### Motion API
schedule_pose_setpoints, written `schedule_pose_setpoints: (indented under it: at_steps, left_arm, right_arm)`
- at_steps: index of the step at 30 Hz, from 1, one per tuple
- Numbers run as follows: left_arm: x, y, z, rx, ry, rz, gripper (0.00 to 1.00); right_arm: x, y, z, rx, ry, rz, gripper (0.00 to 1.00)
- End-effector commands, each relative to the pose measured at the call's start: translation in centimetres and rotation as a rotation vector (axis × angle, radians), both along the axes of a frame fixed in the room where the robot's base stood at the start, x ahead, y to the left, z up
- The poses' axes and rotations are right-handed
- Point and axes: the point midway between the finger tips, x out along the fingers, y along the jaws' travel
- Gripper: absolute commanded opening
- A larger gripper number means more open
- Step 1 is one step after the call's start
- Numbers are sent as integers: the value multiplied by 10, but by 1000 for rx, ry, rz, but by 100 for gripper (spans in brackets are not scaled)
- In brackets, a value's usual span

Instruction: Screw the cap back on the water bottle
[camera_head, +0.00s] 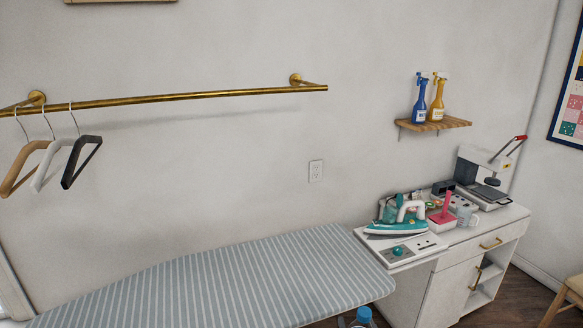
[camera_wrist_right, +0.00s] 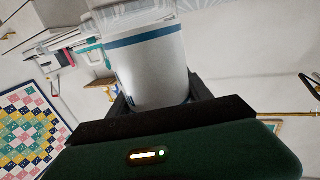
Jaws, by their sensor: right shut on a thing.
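A blue cap (camera_head: 363,313) shows at the bottom edge of the head view, in front of the ironing board. Little shows below it, and I cannot tell how it is seated. My right gripper (camera_head: 347,323) shows there only as a small dark part beside the cap. In the right wrist view the right gripper (camera_wrist_right: 158,95) is shut on the water bottle (camera_wrist_right: 152,72), a pale round body with a blue band and a clear upper part. The bottle's top is cut off in that view. My left gripper is not in view.
A striped ironing board (camera_head: 220,285) lies in front. A white cabinet (camera_head: 440,285) at right bears a teal iron (camera_head: 395,225) and a white machine (camera_head: 484,172). A brass rail (camera_head: 170,98) with hangers and a shelf (camera_head: 433,125) with spray bottles are on the wall.

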Motion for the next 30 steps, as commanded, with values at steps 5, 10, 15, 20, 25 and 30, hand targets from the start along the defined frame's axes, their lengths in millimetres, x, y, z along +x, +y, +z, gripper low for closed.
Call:
schedule_pose_setpoints:
  at_steps: [5,10,15,20,25,30]
  left_arm:
    - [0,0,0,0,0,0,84]
    - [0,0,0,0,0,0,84]
    - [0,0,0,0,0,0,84]
    - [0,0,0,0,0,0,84]
    - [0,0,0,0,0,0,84]
    - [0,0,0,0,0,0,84]
  right_arm:
    - [-44,-13,-28,1,4,-25,0]
    - [-90,-26,-46,-1,5,-53,0]
    - [-108,-31,-49,-1,-1,-66,0]
    - [-108,-31,-49,-1,-3,-66,0]
    - [-108,-31,-48,-1,-3,-65,0]
    - [-109,-27,-51,-2,-2,-48,0]
